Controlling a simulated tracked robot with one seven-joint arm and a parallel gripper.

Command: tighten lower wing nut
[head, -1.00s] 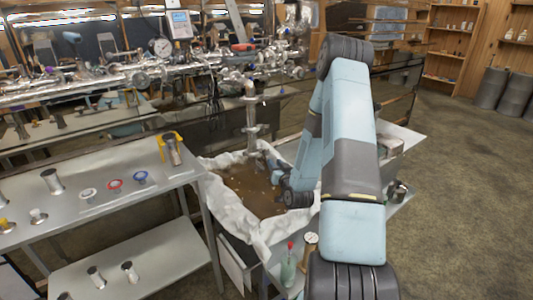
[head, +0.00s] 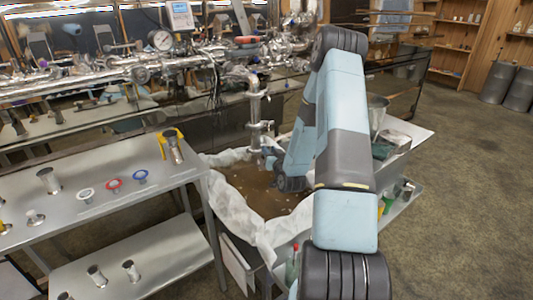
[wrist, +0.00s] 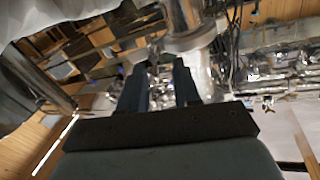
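A shiny vertical pipe (head: 254,108) drops from the evaporator's pipework, with clamped joints along it. The lower joint (head: 257,128) sits above the brown basin. In the wrist view a round clamped pipe joint (wrist: 190,40) shows just beyond the fingertips. No wing nut is clear enough to make out in either view. My gripper (wrist: 160,75) has its two dark fingers apart, with a gap and nothing seen held between them. In the head view my gripper (head: 268,160) is small and partly hidden by my arm, close beside the pipe's lower end.
A cloth-lined basin (head: 232,205) of brown liquid lies under the pipe. A metal table (head: 110,208) at left carries metal fittings and coloured rings. A side bench with a metal bucket (head: 376,114) stands at right. Open floor (head: 465,190) lies farther right.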

